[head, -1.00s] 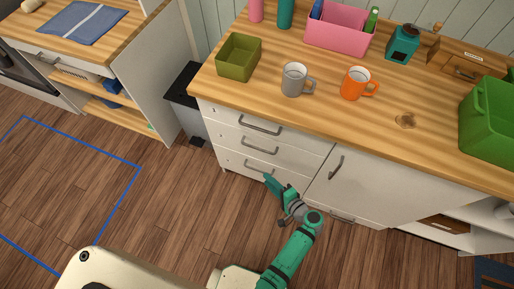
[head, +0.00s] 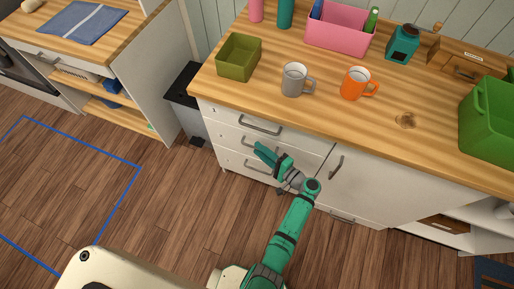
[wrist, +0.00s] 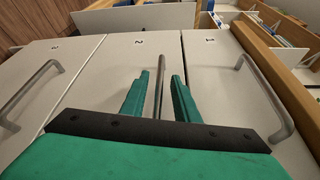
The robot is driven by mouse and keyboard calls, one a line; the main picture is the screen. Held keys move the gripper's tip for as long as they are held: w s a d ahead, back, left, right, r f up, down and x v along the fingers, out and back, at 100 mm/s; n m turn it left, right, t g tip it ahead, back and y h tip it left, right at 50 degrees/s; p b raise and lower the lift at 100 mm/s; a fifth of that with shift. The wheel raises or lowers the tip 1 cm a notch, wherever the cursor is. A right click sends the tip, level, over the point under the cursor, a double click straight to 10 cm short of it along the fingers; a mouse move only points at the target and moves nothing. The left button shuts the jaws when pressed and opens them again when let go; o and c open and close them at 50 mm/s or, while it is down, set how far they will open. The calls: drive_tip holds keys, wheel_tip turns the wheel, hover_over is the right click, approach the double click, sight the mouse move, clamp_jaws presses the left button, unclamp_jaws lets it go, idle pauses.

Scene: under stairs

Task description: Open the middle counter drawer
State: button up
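The middle counter drawer (head: 230,134) is a white front in a stack of three under the wooden counter, and it looks closed. In the wrist view it is the front marked 2 (wrist: 122,62). Its grey bar handle (wrist: 159,88) shows between the two green fingers of my gripper (wrist: 161,76). The fingers are apart, one on each side of the handle, with gaps showing. In the head view my gripper (head: 271,153) is at the middle drawer and hides most of its handle.
The top drawer handle (head: 259,126) and bottom drawer handle (head: 257,167) lie close above and below. A cabinet door (head: 365,178) is to the right. A grey mug (head: 293,80) and an orange mug (head: 355,84) stand on the counter (head: 320,115). Open floor (head: 180,210) lies in front.

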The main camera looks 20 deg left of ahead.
drive_tip(key=shift+x, duration=1.05)
clamp_jaws()
idle(0.7)
